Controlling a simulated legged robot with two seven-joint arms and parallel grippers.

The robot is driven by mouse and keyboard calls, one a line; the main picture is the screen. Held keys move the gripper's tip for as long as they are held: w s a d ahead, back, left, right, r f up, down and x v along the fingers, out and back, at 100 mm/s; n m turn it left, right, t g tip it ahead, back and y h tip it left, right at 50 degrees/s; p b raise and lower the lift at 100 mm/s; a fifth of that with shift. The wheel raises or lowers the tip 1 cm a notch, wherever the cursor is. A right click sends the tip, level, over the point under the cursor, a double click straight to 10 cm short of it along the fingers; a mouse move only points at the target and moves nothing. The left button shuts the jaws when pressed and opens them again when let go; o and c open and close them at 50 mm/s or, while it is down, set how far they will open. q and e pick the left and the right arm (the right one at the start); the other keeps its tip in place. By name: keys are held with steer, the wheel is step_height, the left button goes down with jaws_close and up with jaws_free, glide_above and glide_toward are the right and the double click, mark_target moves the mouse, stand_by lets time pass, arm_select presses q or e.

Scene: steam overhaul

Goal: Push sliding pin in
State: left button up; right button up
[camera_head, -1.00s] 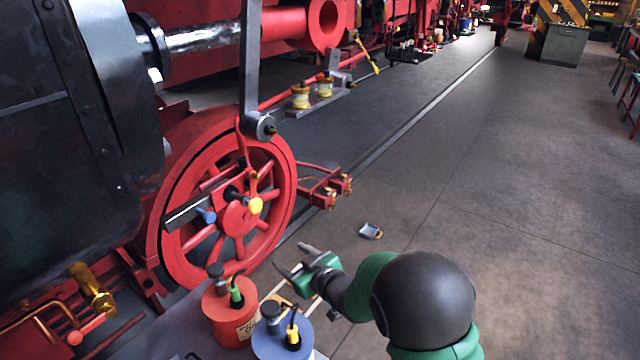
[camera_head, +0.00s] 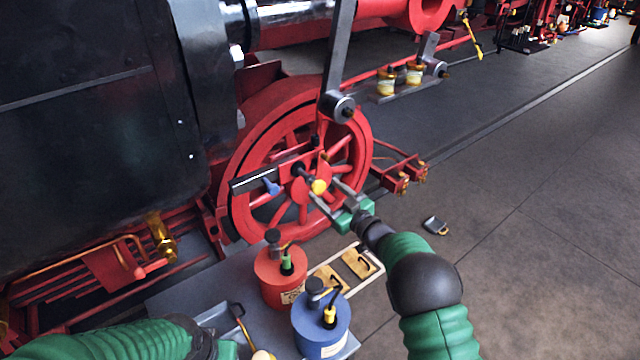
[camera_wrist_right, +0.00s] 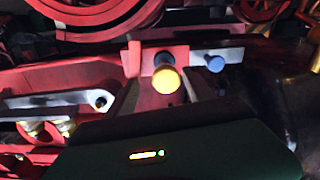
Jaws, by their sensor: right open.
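A pin with a yellow end (camera_head: 319,187) sticks out near the middle of the red spoked wheel (camera_head: 364,150). A second pin, with a blue end (camera_head: 271,186), is to its left. I cannot tell which is the sliding pin. In the right wrist view the yellow end (camera_wrist_right: 166,79) faces me, with the blue end (camera_wrist_right: 214,63) to its right. My right gripper (camera_head: 324,190) is open, its fingers pointing at the yellow pin and spread to either side of it; contact is unclear. My left gripper (camera_head: 228,350) is at the bottom edge, mostly cut off.
A red can (camera_head: 281,282) and a blue can (camera_head: 320,330) stand on a grey surface below the wheel. A grey connecting rod (camera_head: 342,60) hangs above the wheel. A small grey block (camera_head: 435,226) lies on the floor.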

mark_target(320, 189)
steer(key=shift+w+a+r, duration=0.15)
steer(key=shift+w+a, duration=0.2)
steer(key=shift+w, duration=0.45)
steer(key=shift+w+a, duration=0.15)
steer(key=shift+a, duration=0.25)
steer(key=shift+w+a, duration=0.1)
steer(key=shift+a, duration=0.9)
steer(key=shift+c, duration=1.4)
steer(key=shift+d, duration=0.7)
steer(key=c, duration=0.7)
jaws_close()
arm_select(q)
steer(key=shift+s+a+r, duration=0.2)
steer(key=shift+a+r, duration=0.05)
arm_select(e)
steer(key=shift+a, duration=0.25)
